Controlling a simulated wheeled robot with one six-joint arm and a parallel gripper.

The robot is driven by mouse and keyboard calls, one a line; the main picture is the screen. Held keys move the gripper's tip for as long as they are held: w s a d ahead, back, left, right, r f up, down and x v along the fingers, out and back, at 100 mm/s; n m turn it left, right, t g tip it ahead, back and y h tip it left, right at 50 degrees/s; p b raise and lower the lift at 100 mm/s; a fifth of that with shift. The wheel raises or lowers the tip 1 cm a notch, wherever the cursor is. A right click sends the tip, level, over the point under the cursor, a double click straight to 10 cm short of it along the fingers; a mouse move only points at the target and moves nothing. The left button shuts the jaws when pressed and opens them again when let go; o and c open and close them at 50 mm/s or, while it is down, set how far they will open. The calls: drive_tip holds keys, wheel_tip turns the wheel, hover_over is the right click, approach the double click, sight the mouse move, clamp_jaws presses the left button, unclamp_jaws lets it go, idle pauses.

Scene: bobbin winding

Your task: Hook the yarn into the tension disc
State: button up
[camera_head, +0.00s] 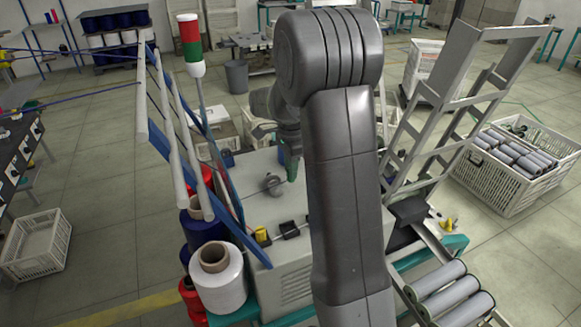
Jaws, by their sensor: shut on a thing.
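My gripper (290,162) is partly behind my own grey arm, pointing down over the pale top of the winding machine (250,212). It is shut; the held yarn strand is too thin to make out here. Green shows at its fingers. A small round grey metal part (273,184), seemingly the tension disc, sits on the machine top just left of and below the fingertips. I cannot tell whether they touch. A large white yarn cone (218,280) stands at the machine's front left, with a dark blue cone (203,232) behind it.
A slanted blue and white frame (185,135) rises left of the machine. A signal lamp (190,45) stands behind it. Grey bobbins (447,290) lie in a chute at lower right. A white crate of bobbins (515,165) is at right, an empty crate (37,243) at left.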

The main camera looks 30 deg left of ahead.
drive_tip(key=shift+w+d+r+p, duration=0.1)
drive_tip(key=shift+r+p, duration=0.4)
drive_tip(key=shift+r, duration=0.25)
drive_tip(key=shift+w+d+r+p, duration=0.1)
drive_tip(key=shift+w+r+p, duration=0.05)
drive_tip(key=shift+r+p, duration=0.45)
drive_tip(key=shift+w+d+r+p, duration=0.1)
drive_tip(key=shift+r+p, duration=0.3)
drive_tip(key=shift+r, duration=0.45)
drive_tip(key=shift+f, duration=0.15)
